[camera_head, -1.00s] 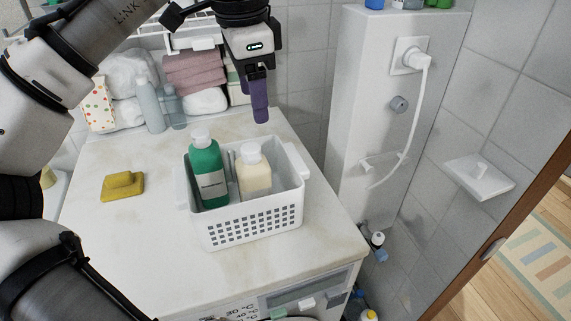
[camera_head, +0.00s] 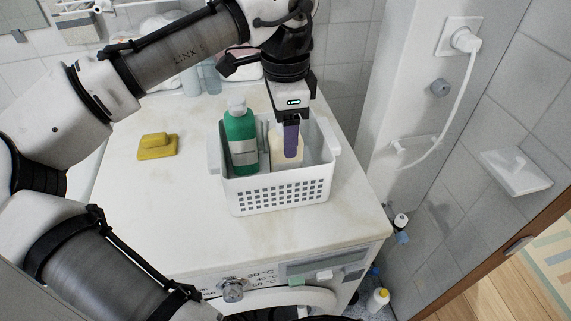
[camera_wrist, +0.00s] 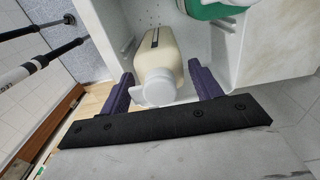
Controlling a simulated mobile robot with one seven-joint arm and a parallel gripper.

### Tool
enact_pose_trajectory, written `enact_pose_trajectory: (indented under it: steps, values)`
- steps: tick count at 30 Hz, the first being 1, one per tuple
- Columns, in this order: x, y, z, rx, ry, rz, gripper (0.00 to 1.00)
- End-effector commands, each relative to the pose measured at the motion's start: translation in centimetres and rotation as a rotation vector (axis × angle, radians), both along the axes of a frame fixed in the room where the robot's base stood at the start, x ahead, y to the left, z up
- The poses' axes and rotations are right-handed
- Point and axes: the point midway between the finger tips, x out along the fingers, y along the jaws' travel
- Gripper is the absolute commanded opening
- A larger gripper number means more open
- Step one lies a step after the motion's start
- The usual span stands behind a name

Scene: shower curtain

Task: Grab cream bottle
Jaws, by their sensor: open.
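The cream bottle (camera_head: 279,150) stands in the right part of a white basket (camera_head: 281,192), partly hidden behind my gripper (camera_head: 291,150) in the head view. In the wrist view the cream bottle (camera_wrist: 161,70) has its white cap (camera_wrist: 159,89) toward the camera. My gripper is open, and its purple fingers (camera_wrist: 159,85) lie on either side of the cap in that view. No grip on the bottle shows. A green bottle (camera_head: 240,138) with a white cap stands beside it in the basket, to the left.
The basket rests on a white washing machine top (camera_head: 190,217). A yellow sponge or soap (camera_head: 157,145) lies to the left. A wall column (camera_head: 385,110) with a plugged white cord (camera_head: 462,95) stands to the right. The front of the top is clear.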

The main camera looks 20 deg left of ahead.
Motion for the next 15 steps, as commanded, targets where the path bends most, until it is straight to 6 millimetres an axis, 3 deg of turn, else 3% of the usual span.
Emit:
enact_pose_trajectory:
  steps: [5,12,15]
  values:
    - [0.0,0.0,-1.9,0.001,0.000,0.002,0.64]
    - [0.1,0.0,-2.2,0.000,-0.002,0.002,0.64]
    - [0.1,0.0,-2.2,0.000,-0.002,0.002,0.53]
